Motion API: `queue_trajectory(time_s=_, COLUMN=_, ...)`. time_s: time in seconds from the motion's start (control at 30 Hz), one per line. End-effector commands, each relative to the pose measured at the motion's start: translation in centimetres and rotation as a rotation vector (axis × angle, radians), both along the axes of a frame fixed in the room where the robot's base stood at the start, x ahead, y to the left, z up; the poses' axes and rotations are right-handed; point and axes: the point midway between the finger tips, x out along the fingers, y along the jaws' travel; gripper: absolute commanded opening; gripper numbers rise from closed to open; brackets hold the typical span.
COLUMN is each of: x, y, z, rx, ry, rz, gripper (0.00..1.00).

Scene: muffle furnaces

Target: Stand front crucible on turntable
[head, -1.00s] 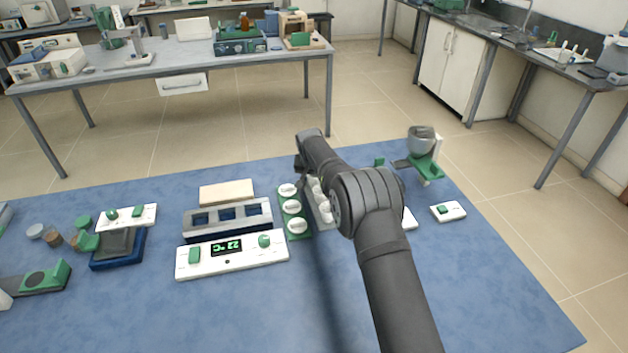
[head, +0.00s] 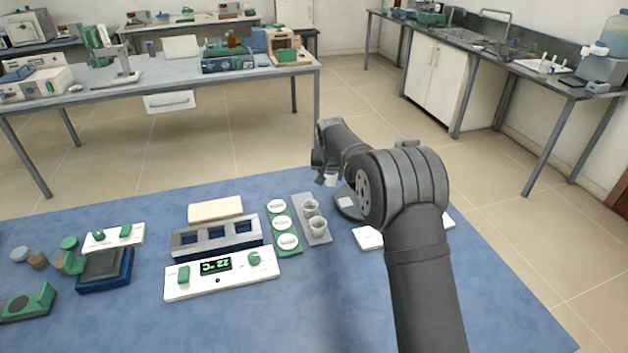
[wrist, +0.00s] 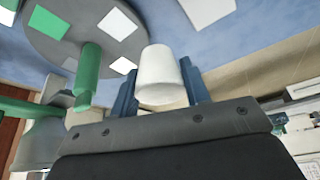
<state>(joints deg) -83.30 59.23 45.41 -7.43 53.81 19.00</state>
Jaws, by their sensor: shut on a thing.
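My gripper (head: 324,172) is shut on a small white crucible (head: 331,181) and holds it in the air in the head view. In the wrist view the crucible (wrist: 160,78) sits between the blue fingers (wrist: 160,85). The grey turntable (wrist: 75,28) with white squares and a green centre post (wrist: 90,70) is to the crucible's left in the wrist view, apart from it. In the head view my arm hides much of the turntable (head: 353,212).
A green holder with white lids (head: 281,223) lies left of the rack. A grey block with square openings (head: 190,238) stands behind a white controller (head: 222,278). A white panel (head: 368,238) lies near the turntable. The blue mat's front is clear.

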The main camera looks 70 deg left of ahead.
Motion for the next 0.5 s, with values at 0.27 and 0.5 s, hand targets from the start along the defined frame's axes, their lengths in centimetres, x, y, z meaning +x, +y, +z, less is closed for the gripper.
queue_trajectory(time_s=0.27, x=3.2, y=-2.2, z=1.3, rx=-0.005, ry=0.002, rz=-0.060, gripper=0.21)
queue_trajectory(time_s=0.5, x=8.3, y=-6.2, z=0.4, rx=-0.010, ry=0.004, rz=-0.328, gripper=0.21)
